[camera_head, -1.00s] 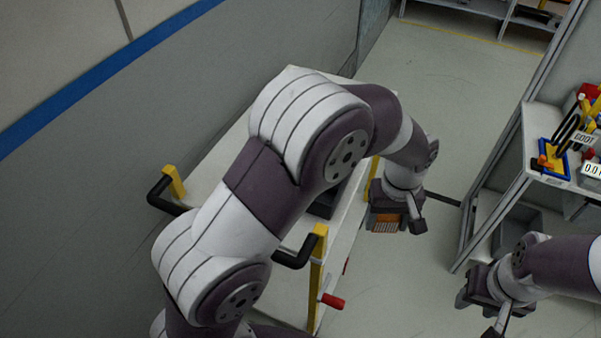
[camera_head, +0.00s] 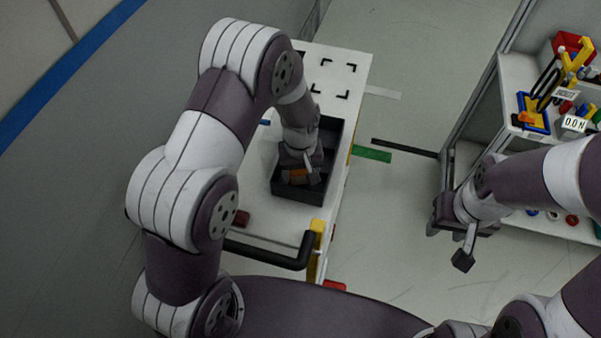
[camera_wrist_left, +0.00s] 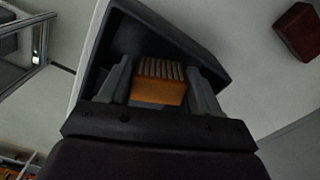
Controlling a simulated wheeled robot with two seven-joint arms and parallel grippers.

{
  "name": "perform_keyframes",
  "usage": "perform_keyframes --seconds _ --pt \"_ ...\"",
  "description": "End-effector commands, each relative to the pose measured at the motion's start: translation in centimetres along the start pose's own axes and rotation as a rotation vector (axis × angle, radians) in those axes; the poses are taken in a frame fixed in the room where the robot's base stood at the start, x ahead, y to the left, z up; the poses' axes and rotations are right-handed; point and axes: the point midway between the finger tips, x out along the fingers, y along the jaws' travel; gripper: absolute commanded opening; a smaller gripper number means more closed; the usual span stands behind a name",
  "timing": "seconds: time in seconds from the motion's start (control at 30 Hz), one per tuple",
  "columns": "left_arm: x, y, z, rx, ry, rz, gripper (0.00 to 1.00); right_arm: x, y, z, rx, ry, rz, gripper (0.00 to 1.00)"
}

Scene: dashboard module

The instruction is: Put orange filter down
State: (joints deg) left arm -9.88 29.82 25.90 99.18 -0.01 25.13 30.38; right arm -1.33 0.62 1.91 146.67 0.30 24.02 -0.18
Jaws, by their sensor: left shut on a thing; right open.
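The orange filter (camera_head: 297,176) is a small block with a pleated face. In the left wrist view the filter (camera_wrist_left: 159,83) sits between the two fingers of my left gripper (camera_wrist_left: 165,88), which is shut on it. In the head view my left gripper (camera_head: 302,172) is over the dark open tray (camera_head: 300,195) on the white cart. The tray's walls surround the gripper and filter in that view. I cannot tell whether the filter touches the tray's floor. My right gripper (camera_head: 450,245) is open and empty, in front of the shelf on the right.
The white cart (camera_head: 322,72) has black corner marks at its far end and a black handle (camera_head: 270,255) at its near end. A dark red block (camera_head: 241,218) lies on the cart left of the tray. A shelf (camera_head: 517,80) with tools stands at the right.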

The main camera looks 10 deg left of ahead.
Motion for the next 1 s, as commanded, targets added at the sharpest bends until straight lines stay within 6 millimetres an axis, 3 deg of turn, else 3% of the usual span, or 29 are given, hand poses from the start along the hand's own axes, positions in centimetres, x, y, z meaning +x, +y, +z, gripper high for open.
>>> perform_keyframes --seconds 0.13,0.43,0.47,0.5,0.83,1.0 --pt "1.6 0.0 0.0 0.0 0.0 0.0 0.34 -0.5 0.0 0.0 0.0 0.0 0.0 0.43" --pt "2.0 0.1 0.0 -0.001 0.001 0.001 0.34 -0.1 0.0 0.0 0.0 0.0 0.0 0.43" --pt "1.9 0.1 0.0 -0.001 0.001 0.001 0.7 -0.2 0.0 0.0 0.0 0.0 0.0 0.43" --pt "1.8 0.1 0.0 -0.001 0.001 0.001 0.74 -0.2 0.0 0.0 0.0 0.0 0.0 0.43" --pt "1.2 0.1 -0.1 -0.001 0.003 0.002 0.74 -0.3 0.0 0.0 0.0 0.0 0.0 0.43" --pt "-2.4 0.2 -0.1 -0.001 0.007 0.004 0.74 0.5 0.0 0.1 0.0 0.0 0.0 0.43"
